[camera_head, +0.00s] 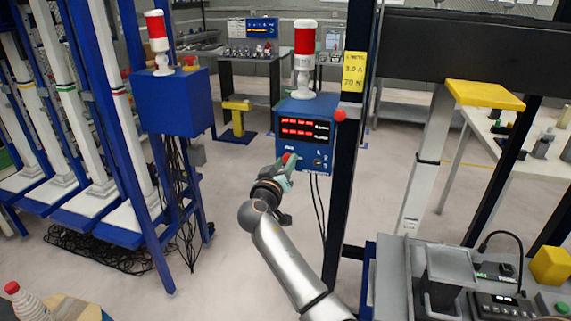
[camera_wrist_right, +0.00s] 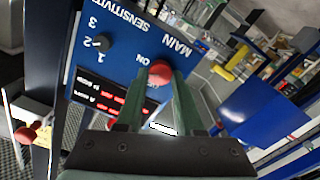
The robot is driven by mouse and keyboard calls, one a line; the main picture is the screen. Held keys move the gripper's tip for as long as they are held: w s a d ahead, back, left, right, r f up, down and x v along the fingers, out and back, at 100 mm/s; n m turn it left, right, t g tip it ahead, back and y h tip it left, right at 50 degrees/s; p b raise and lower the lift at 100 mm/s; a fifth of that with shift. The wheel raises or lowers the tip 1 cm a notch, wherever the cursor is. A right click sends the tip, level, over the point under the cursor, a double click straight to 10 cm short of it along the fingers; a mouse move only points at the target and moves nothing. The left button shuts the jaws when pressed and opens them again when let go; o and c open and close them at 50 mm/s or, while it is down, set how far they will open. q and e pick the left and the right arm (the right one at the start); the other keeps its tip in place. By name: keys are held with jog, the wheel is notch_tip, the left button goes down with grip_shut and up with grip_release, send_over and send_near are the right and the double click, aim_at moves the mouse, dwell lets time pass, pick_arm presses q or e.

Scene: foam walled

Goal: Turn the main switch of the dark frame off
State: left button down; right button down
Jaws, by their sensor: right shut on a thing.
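The blue control box (camera_head: 303,152) is mounted on the dark frame's upright (camera_head: 345,180), with lit red digits on its display (camera_head: 305,129). Its red main switch knob (camera_head: 289,158) is at the lower left of its face. My right gripper (camera_head: 286,164) is shut on this knob with its green fingers. In the right wrist view the red knob (camera_wrist_right: 160,72) sits between the fingertips (camera_wrist_right: 163,78), next to the "MAIN" and "ON" lettering. The fingers partly cover another label, and the knob's pointing direction cannot be told. My left gripper is not in view.
A black sensitivity dial (camera_wrist_right: 102,42) sits beside the main switch. A red and white beacon (camera_head: 304,55) stands on the box. Another blue box (camera_head: 175,100) with a beacon is on the left frame. Cables hang below both boxes. Open floor (camera_head: 235,200) lies between the frames.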

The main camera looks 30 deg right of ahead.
jog(key=n+p, duration=0.1)
jog(key=n, duration=0.3)
jog(key=shift+r+n, duration=0.1)
jog(key=shift+n, duration=0.3)
jog(key=shift+n+p, duration=0.3)
jog(key=shift+n, duration=0.6)
jog(key=shift+n+p, duration=0.45)
jog(key=shift+n, duration=0.45)
jog(key=n+p, duration=0.1)
jog(key=n, duration=0.2)
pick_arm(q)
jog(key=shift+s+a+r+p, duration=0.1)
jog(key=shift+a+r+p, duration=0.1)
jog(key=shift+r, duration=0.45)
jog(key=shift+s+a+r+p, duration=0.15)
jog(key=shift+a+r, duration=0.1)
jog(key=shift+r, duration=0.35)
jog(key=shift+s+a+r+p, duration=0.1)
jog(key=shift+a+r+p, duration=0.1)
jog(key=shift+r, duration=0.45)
pick_arm(e)
jog(key=shift+w+n, duration=0.1)
jog(key=shift+n, duration=0.7)
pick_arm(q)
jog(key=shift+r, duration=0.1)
